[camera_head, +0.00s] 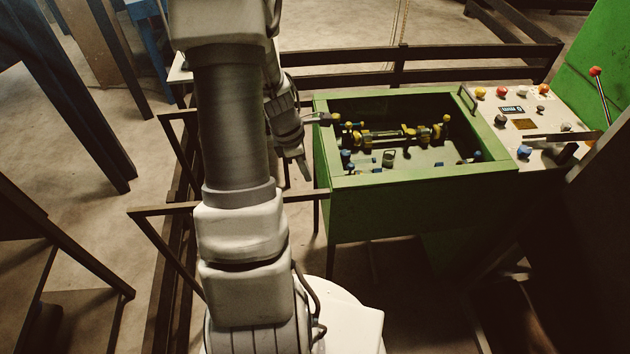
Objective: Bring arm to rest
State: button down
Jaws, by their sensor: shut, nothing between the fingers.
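My arm rises through the left middle of the head view and bends over at the top. Its end, my gripper (302,168), hangs down just left of the green crimper bin (420,190). It is shut and holds nothing. The gripper is small in the picture and partly hidden behind my own arm links.
The bin holds a dark rod with yellow ends (395,135) and several blue and yellow fittings. A control panel (525,118) with coloured knobs adjoins it on the right. Dark railings (420,75) run behind. A dark metal frame (165,212) stands close left of my arm.

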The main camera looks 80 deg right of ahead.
jog(key=shift+v, duration=2.35)
jog(key=shift+w, duration=0.15)
jog(key=w+a+r+t+h+b, duration=0.1)
jog(key=w+a+r, duration=0.2)
jog(key=w, duration=0.4)
jog(key=w+a+r+t+h+b, duration=0.1)
jog(key=w+a+r, duration=0.25)
jog(key=w, duration=0.35)
jog(key=w+a+r+t+b, duration=0.1)
jog(key=w+a+r, duration=0.2)
jog(key=w+a, duration=0.15)
jog(key=w+a+r+t+y, duration=0.1)
jog(key=w+a+r+t, duration=0.15)
jog(key=a, duration=0.35)
jog(key=w+a+r+t+b, duration=0.1)
jog(key=w+a+r, duration=0.1)
jog(key=w+a, duration=0.3)
jog(key=s+a+r+m+t+y+p, duration=0.1)
jog(key=s+a+r, duration=0.3)
jog(key=a, duration=0.4)
jog(key=s+a+r+m+y+p, duration=0.1)
jog(key=s+a+r+m+p, duration=0.2)
jog(key=s+a, duration=0.4)
jog(key=shift+s+a+r+m+t, duration=0.35)
jog(key=shift+a+r, duration=0.35)
jog(key=shift+a, duration=0.45)
